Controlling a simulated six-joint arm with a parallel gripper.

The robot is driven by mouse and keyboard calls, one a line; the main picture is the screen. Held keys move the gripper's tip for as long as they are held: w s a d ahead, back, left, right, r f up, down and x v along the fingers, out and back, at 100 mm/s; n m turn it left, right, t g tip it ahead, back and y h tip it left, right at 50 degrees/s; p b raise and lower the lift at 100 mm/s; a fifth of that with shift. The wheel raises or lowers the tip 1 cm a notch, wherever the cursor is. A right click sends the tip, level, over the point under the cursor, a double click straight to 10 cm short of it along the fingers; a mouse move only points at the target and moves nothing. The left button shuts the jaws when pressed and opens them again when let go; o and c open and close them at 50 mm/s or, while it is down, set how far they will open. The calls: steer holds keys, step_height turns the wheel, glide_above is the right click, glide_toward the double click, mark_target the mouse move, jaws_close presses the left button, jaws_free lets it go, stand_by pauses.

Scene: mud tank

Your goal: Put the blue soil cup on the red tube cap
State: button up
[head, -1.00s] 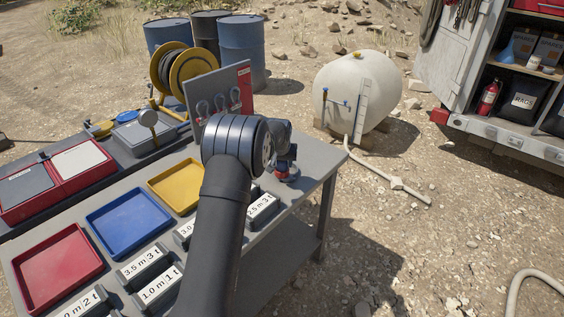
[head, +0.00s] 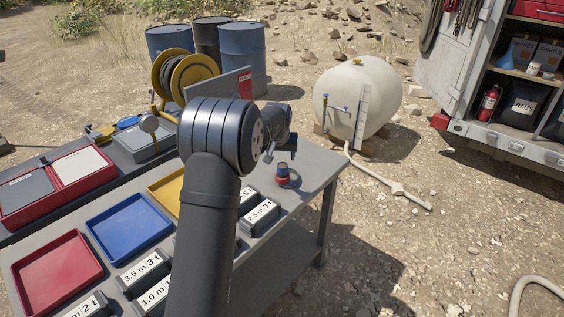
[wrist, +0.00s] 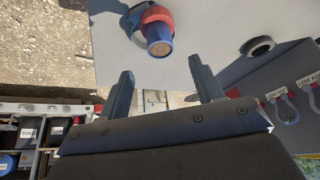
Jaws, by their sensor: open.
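The blue soil cup (wrist: 159,46), with brown soil showing at its mouth, stands on the red tube cap (wrist: 154,15) in the wrist view. In the head view the small blue cup (head: 282,168) and red cap (head: 282,180) show near the right end of the grey table. My gripper (wrist: 162,68) is open and empty, its two fingers apart and clear of the cup. In the head view, my gripper (head: 286,148) is above the cup and cap, partly behind my wrist.
Labelled dark blocks (head: 260,215) stand left of the cap. A blue tray (head: 130,228), red tray (head: 57,272) and yellow tray (head: 166,190) lie farther left. A shackle panel (head: 222,84) stands behind my arm. The table's right end is mostly clear.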

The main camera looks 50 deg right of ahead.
mark_target(282, 167)
steer(key=shift+v, duration=1.2)
steer(key=shift+f, duration=0.1)
steer(key=x, duration=1.1)
steer(key=shift+w+d+f, duration=0.1)
steer(key=shift+d+f, duration=0.05)
steer(key=shift+f, duration=0.1)
steer(key=shift+w+d, duration=0.1)
steer(key=shift+r, duration=1.25)
